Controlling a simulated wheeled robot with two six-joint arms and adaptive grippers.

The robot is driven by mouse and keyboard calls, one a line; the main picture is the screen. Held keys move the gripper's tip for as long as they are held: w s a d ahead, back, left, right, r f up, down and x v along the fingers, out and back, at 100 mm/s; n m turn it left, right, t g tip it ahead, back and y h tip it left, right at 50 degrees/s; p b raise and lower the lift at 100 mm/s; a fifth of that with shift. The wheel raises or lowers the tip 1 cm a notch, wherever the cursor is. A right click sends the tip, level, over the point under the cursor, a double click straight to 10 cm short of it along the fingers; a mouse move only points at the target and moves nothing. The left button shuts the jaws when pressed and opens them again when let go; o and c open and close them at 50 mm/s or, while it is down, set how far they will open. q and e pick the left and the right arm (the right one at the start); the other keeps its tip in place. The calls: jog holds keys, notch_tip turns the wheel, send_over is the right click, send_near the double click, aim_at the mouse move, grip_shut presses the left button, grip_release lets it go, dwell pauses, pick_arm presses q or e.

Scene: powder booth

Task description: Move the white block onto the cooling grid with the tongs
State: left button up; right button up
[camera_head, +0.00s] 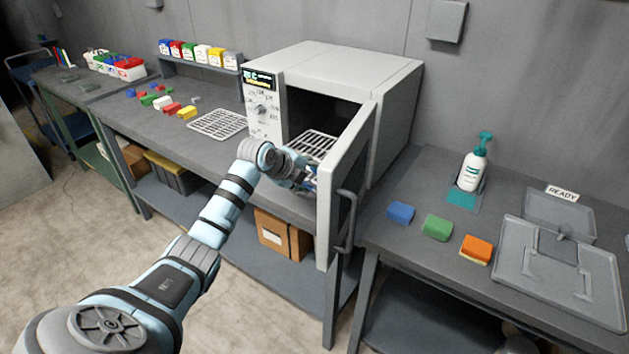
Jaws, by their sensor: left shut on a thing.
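A wire grid (218,124), which looks like the cooling grid, lies bare on the long bench left of the oven. The oven (335,72) stands with its door (345,185) swung open toward me. A wire rack (313,143) shows inside it. My left gripper (308,183) is at the oven's front opening, just left of the open door. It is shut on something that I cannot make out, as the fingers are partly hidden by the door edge. My right gripper is not in view.
Several coloured blocks (163,103) lie on the left bench, near a shelf of small coloured boxes (198,52).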

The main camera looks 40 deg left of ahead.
pick_arm(q)
jog(key=shift+r, duration=0.15)
notch_tip(320, 180, up, 6)
jog(key=p, duration=0.6)
notch_tip(320, 180, up, 4)
jog(key=shift+f+p, duration=0.1)
jog(key=shift+p, duration=0.4)
